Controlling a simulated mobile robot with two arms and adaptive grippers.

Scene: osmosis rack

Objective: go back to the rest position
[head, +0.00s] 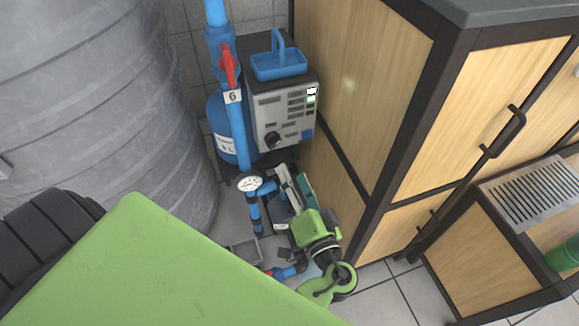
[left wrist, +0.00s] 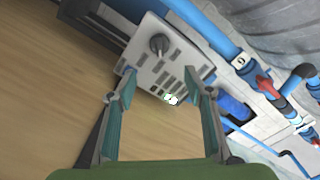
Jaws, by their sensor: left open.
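My left gripper (head: 292,178) is low in the middle of the head view, in front of the grey control box (head: 284,118). In the left wrist view, my left gripper (left wrist: 160,77) has its two teal fingers spread apart with nothing between them. The control box (left wrist: 165,55), with its black knob and small lit display, lies beyond the fingertips in that view. My right gripper is in neither view.
A blue pipe (head: 235,125) with a red valve handle (head: 228,65) and a pressure gauge (head: 250,183) stands left of the gripper. A large grey tank (head: 95,90) is further left. A wooden cabinet (head: 362,75) closes the right side. A blue basket (head: 278,66) sits on the control box.

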